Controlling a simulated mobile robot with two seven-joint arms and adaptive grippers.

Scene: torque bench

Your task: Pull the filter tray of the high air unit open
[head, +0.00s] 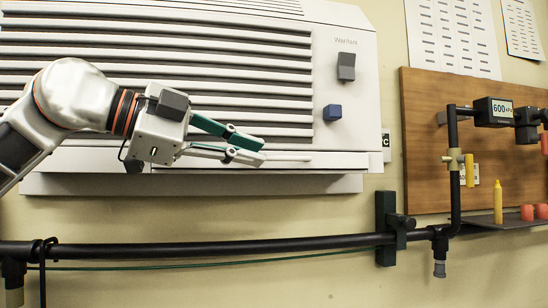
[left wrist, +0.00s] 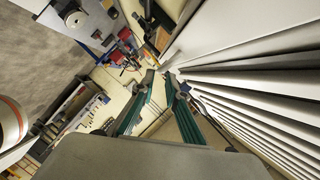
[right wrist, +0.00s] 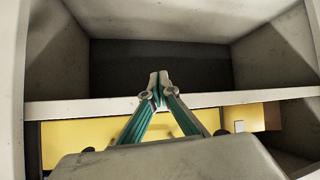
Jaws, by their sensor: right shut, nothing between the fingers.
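The high air unit (head: 180,40) is a white louvred box on the wall. Its lower front strip (head: 335,160), which looks like the filter tray front, runs under the louvres. A thin pale bar (head: 290,158) extends right from my left gripper's tips. My left gripper (head: 263,151) is at this lower strip, fingers close together with a small gap. The left wrist view shows its tips (left wrist: 161,74) beside the pale louvres (left wrist: 240,75). I cannot tell whether they grip the bar. My right gripper (right wrist: 160,82) is shut and empty, before a grey open compartment (right wrist: 160,62).
A dark pipe (head: 200,247) runs along the wall below the unit. A wooden board (head: 425,120) with a gauge (head: 493,112) hangs at the right. A small shelf (head: 485,222) there holds a yellow bottle (head: 498,203) and red items.

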